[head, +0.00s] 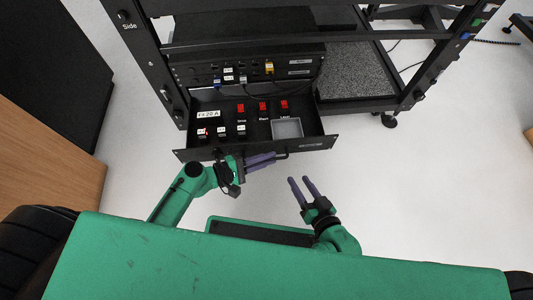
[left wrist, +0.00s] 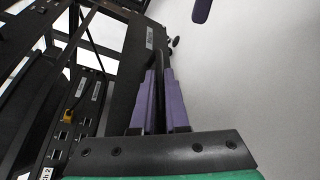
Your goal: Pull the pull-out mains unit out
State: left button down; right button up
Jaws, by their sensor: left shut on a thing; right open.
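The pull-out mains unit (head: 200,152) is a black drawer low in the rack, and it stands out from the rack front in the head view. Red switches, white labels and a grey square tray show inside it. My left gripper (head: 274,157) is shut on the drawer's handle (head: 283,156) at the front panel. In the left wrist view its purple fingers (left wrist: 160,100) close on the dark handle bar (left wrist: 158,62). My right gripper (head: 302,182) is open and empty, apart from the drawer, to its lower right above the floor.
The black rack frame (head: 150,62) stands around the drawer. A panel with sockets and a yellow plug (head: 269,67) sits just above and behind it. A grey speckled plate (head: 352,70) lies to the right. A wooden cabinet (head: 45,165) stands at the left.

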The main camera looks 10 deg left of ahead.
pick_arm(q)
jog(key=shift+s+f, duration=0.1)
jog(key=shift+s, duration=0.15)
pick_arm(e)
jog(key=shift+s+r, duration=0.1)
pick_arm(q)
jog(key=c, duration=0.9)
grip_release()
jog(key=p+v, duration=0.3)
jog(key=v, duration=1.1)
jog(key=shift+s+a+r, duration=0.15)
jog(key=shift+a+r, duration=0.05)
pick_arm(e)
notch_tip(320, 180, up, 4)
jog(key=shift+d+f+n+g, duration=0.1)
jog(key=shift+n+g, duration=0.2)
jog(key=shift+g, duration=0.1)
